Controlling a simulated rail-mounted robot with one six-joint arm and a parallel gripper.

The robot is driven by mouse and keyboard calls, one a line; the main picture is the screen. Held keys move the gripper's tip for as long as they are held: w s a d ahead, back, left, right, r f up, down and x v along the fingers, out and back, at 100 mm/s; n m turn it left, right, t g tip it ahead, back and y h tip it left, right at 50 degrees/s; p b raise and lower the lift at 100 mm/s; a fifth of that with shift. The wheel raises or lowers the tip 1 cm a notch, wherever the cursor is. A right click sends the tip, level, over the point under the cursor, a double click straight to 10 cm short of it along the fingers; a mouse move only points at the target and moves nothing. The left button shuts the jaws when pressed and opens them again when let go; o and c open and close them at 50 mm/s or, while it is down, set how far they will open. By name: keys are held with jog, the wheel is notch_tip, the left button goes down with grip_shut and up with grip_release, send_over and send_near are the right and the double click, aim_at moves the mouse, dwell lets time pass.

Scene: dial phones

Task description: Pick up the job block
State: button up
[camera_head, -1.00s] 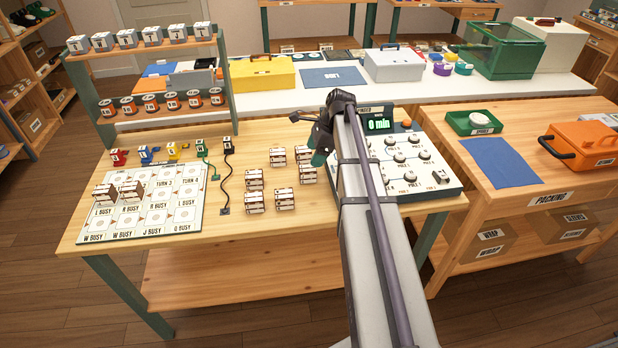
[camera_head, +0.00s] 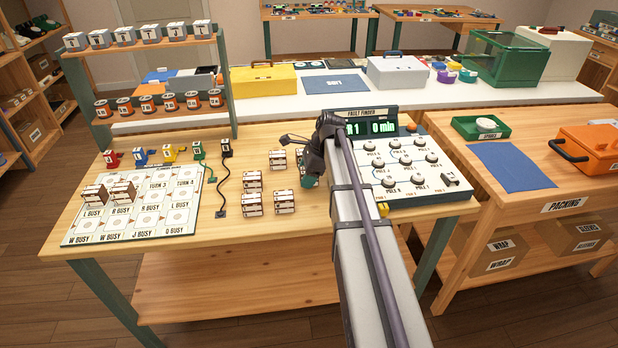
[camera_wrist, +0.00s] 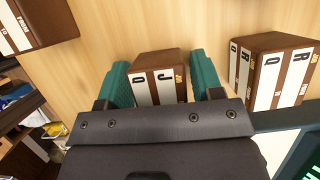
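Several small brown-and-white lettered blocks stand on the wooden bench, among them a front right block (camera_head: 284,202) and a front left one (camera_head: 253,203). My gripper (camera_head: 309,178) is low over the right side of this group. In the wrist view, a block with a brown top and the letters Q and J (camera_wrist: 157,78) lies between the green fingers (camera_wrist: 160,80). The fingers are apart, one on each side of it. Whether they touch it cannot be told. The lower part of the block is hidden by my gripper.
A neighbouring block (camera_wrist: 270,72) stands close to the right finger in the wrist view, another (camera_wrist: 35,20) at upper left. The fault finder panel (camera_head: 405,165) stands right of my gripper. A white card board (camera_head: 135,210) holding two blocks lies left.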

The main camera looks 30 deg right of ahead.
jog(key=c, duration=0.7)
notch_tip(320, 180, up, 10)
jog(key=p, duration=1)
jog(key=shift+r, duration=0.15)
